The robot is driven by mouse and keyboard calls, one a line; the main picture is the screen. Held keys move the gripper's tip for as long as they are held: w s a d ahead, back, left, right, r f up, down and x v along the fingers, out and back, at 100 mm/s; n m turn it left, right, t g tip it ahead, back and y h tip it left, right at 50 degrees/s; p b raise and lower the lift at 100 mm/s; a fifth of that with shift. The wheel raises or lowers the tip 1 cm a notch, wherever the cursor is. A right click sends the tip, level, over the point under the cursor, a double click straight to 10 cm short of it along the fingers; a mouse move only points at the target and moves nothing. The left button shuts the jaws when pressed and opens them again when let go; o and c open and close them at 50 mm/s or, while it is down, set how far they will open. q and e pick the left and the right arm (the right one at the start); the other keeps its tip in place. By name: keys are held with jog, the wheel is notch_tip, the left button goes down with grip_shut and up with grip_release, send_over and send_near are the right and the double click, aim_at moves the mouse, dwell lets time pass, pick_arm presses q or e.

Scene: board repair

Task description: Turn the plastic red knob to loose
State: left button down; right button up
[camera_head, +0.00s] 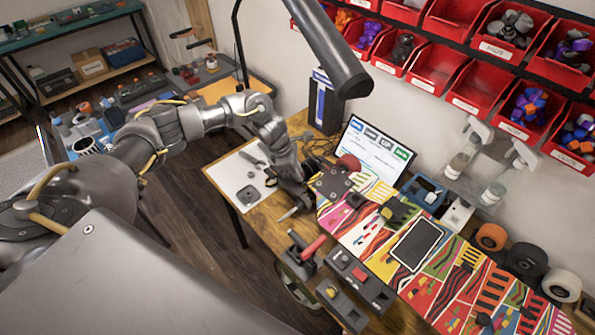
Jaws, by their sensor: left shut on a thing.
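My left arm comes in from the left, and its wrist and gripper (297,202) reach down over the left end of the wooden workbench. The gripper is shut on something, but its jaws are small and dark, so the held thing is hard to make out. A rounded dark red part (348,162) shows just right of the wrist, beside a dark plate (331,183) with several round marks. I cannot tell whether the gripper touches either. A dark clamp-like tool (299,259) with a red handle (314,247) stands at the front edge. My right gripper is out of view.
A colourful striped mat (445,300) covers the bench's right part, with a black tablet-like panel (416,244) on it. Dark boxes (361,278) stand along the front edge. Tape rolls (562,285) stand at right, and red bins (490,85) hang behind. A lamp arm (330,48) hangs overhead.

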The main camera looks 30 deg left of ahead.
pick_arm(q)
jog(key=shift+n, duration=0.3)
jog(key=shift+s+n+t+y, duration=0.1)
jog(key=shift+n+t+y, duration=0.2)
jog(key=shift+n, duration=0.3)
jog(key=shift+s+d+n+t+y, duration=0.15)
jog(key=shift+n+t+y, duration=0.2)
jog(key=shift+n, duration=0.85)
jog(key=n, duration=0.2)
jog(key=n+t+y, duration=0.1)
jog(key=shift+d+r+n, duration=0.15)
jog(key=shift+n, duration=0.25)
jog(key=n+y+p, duration=0.1)
jog(key=n+p, duration=0.1)
jog(key=shift+d+n, duration=0.1)
jog(key=shift+n, duration=0.3)
jog(key=n+y+p, duration=0.1)
jog(key=n+p, duration=0.1)
jog(key=shift+d+r+n, duration=0.1)
jog(key=shift+d+n, duration=0.05)
jog(key=shift+n, duration=0.15)
jog(key=n+y+p, duration=0.1)
jog(key=n+p, duration=0.1)
jog(key=n, duration=0.1)
jog(key=shift+d, duration=0.1)
jog(key=shift+n+y+p, duration=0.45)
jog(key=shift+n+p, duration=0.25)
jog(key=shift+p, duration=0.1)
jog(key=shift+f, duration=0.2)
